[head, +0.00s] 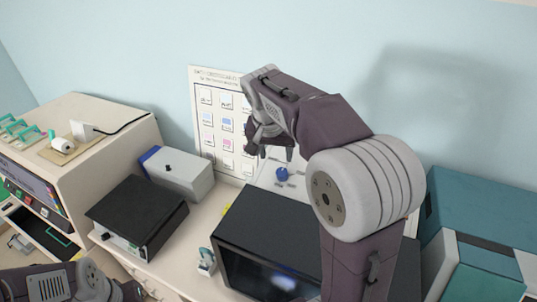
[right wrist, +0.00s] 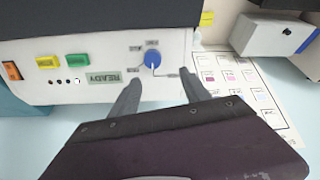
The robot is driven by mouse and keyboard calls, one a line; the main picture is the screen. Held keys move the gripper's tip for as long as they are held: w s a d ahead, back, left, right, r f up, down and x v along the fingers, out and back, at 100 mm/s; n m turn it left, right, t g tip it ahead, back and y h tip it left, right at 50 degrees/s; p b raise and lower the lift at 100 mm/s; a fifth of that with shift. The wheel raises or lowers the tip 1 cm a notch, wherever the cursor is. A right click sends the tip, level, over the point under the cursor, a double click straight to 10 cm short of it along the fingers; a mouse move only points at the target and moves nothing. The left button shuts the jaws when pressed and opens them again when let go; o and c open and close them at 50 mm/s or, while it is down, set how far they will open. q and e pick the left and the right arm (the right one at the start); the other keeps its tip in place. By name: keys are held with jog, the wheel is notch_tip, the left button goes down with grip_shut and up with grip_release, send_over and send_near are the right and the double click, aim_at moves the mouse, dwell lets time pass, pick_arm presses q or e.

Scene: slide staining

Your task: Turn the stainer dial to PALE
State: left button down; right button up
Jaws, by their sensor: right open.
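The stainer dial (right wrist: 152,58) is a round blue knob on a white panel, with several small labels around it that are too small to read. A white mark on it points toward the bottom of the right wrist view. The dial also shows in the head view (head: 282,174), just below my right gripper (head: 271,151). My right gripper is open and empty. In the right wrist view its two fingers (right wrist: 161,84) point at the panel, with the dial between and beyond the tips, apart from them. My left arm shows at the bottom left of the head view; its jaws are unclear.
The panel (right wrist: 110,92) also bears a READY display (right wrist: 114,78), a green button (right wrist: 77,60), a yellow button (right wrist: 49,62) and an orange switch (right wrist: 11,71). A wall chart (head: 194,95) hangs behind. A black-topped box (head: 265,228) stands in front of the panel.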

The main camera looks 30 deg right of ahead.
aim_at(280, 169)
jog(key=p+x, duration=0.1)
jog(key=x, duration=0.2)
jog(key=p+x, duration=0.1)
jog(key=x, duration=0.1)
jog(key=p+x, duration=0.1)
jog(key=x, duration=0.2)
jog(key=shift+s+d+f, duration=0.25)
jog(key=shift+s+f, duration=0.1)
jog(key=shift+s+r, duration=0.1)
jog(key=shift+s, duration=0.65)
jog(key=shift+c, duration=0.6)
jog(key=c, duration=0.6)
jog(key=shift+w+a, duration=0.1)
jog(key=shift+w, duration=0.05)
jog(key=c, duration=0.4)
grip_shut()
pick_arm(q)
jog(key=s+r, duration=0.2)
jog(key=r, duration=0.1)
jog(key=shift+r, duration=0.2)
